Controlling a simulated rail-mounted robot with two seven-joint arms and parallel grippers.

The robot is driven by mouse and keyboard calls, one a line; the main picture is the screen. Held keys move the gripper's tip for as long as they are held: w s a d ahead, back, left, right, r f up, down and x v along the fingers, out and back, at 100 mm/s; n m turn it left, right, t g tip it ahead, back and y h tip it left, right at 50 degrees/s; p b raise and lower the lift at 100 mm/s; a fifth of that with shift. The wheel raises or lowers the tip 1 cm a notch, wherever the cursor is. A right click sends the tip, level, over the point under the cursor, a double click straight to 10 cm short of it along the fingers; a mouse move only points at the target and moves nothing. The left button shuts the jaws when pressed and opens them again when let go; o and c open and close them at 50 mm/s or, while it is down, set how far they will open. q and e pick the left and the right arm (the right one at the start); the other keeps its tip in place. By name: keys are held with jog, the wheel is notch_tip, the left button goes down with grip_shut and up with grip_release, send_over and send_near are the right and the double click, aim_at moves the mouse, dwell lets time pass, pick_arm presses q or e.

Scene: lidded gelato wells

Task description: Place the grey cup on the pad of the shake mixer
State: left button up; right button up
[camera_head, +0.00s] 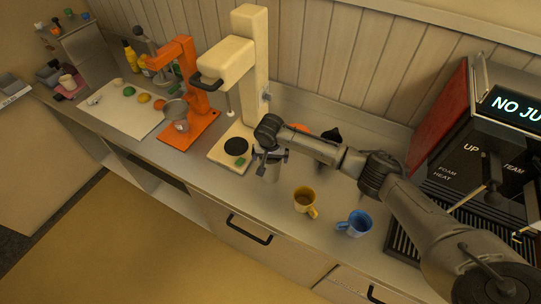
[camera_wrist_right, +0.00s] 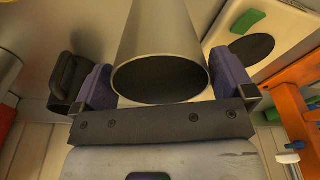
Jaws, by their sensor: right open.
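The grey cup (camera_head: 273,172) stands on the counter at the right of the shake mixer's base, partly hidden by my right gripper (camera_head: 271,155). In the right wrist view the cup (camera_wrist_right: 160,40) lies between the two fingers of my right gripper (camera_wrist_right: 165,86), its open mouth facing the camera. The fingers are open on either side of it. The cream shake mixer (camera_head: 247,60) has a round black pad (camera_head: 236,146) on its base; the pad (camera_wrist_right: 253,47) also shows in the right wrist view. The pad is bare. My left gripper is not in view.
A green piece (camera_head: 240,162) lies on the mixer base beside the pad. An orange juicer (camera_head: 185,95) stands left of the mixer. A yellow mug (camera_head: 304,200) and a blue mug (camera_head: 355,224) stand right of the cup. A coffee machine (camera_head: 470,150) is at the right.

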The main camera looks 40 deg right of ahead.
notch_tip(320, 180, up, 12)
jog(key=s+a, duration=0.1)
jog(key=s+a+f+n+y, duration=0.2)
jog(key=s+a+f+n, duration=0.5)
jog(key=s+a+f, duration=0.65)
jog(key=s+n+t, duration=0.2)
jog(key=s+n, duration=0.2)
jog(key=s, duration=1.8)
jog(key=shift+s+f, duration=0.2)
jog(key=shift+a, duration=0.1)
